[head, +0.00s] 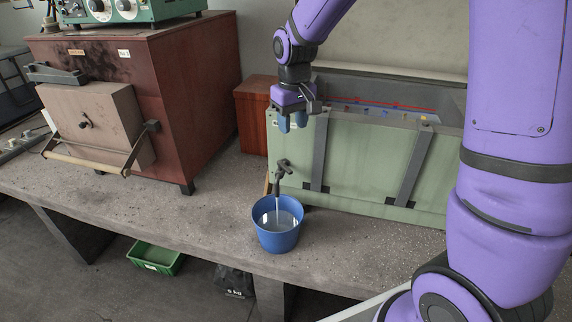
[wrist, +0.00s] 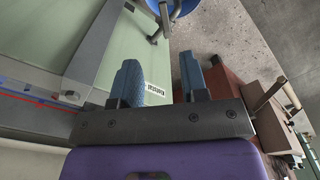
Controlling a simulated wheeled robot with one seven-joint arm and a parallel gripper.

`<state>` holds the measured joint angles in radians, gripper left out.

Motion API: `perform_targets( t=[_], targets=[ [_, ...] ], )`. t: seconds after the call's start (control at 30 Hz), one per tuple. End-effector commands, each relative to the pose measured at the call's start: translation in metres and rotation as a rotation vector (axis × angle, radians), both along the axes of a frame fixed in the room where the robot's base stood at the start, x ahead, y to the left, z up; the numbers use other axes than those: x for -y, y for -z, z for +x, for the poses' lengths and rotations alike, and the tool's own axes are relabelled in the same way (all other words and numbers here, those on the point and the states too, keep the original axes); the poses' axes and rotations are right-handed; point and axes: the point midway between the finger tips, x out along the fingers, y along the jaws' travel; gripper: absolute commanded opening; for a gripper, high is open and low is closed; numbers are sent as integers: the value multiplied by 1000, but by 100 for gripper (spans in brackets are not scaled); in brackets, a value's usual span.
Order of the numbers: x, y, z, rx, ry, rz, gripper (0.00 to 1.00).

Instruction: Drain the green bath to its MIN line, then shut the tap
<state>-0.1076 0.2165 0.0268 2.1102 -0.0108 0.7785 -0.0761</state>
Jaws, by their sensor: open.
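The green bath (head: 375,160) stands at the back right of the bench, with a red line along its inner back wall; its liquid level is hard to make out. The tap (head: 281,170) is on its front left, and a thin stream runs from it. The blue bucket (head: 278,238) stands under the tap with some liquid in it. My gripper (head: 292,122) is open and empty, pointing down above the tap near the bath's top left corner. In the wrist view its blue fingers (wrist: 158,80) are apart, with the bath wall (wrist: 130,60) beside them.
A brown furnace (head: 150,95) with a beige door and handle stands at the left. A small red-brown box (head: 256,112) sits behind the bath's left end. A green crate (head: 155,258) is on the floor. The bench front left of the bucket is clear.

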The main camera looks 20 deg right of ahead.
Motion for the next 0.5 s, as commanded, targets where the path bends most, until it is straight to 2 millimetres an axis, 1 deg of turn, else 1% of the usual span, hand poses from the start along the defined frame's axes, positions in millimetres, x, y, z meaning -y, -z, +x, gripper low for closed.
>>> perform_targets(
  t=[0.03, 0.07, 0.2, 0.37, 0.5],
  targets=[
    [-3, 10, 6, -14, -6, -1, 40],
    [-4, 15, 9, -21, -9, -2, 40],
    [-7, 28, 16, -35, -17, -3, 40],
    [-8, 38, 18, -38, -18, -3, 40],
    [-7, 58, 17, -41, -18, -4, 40]
  ],
)
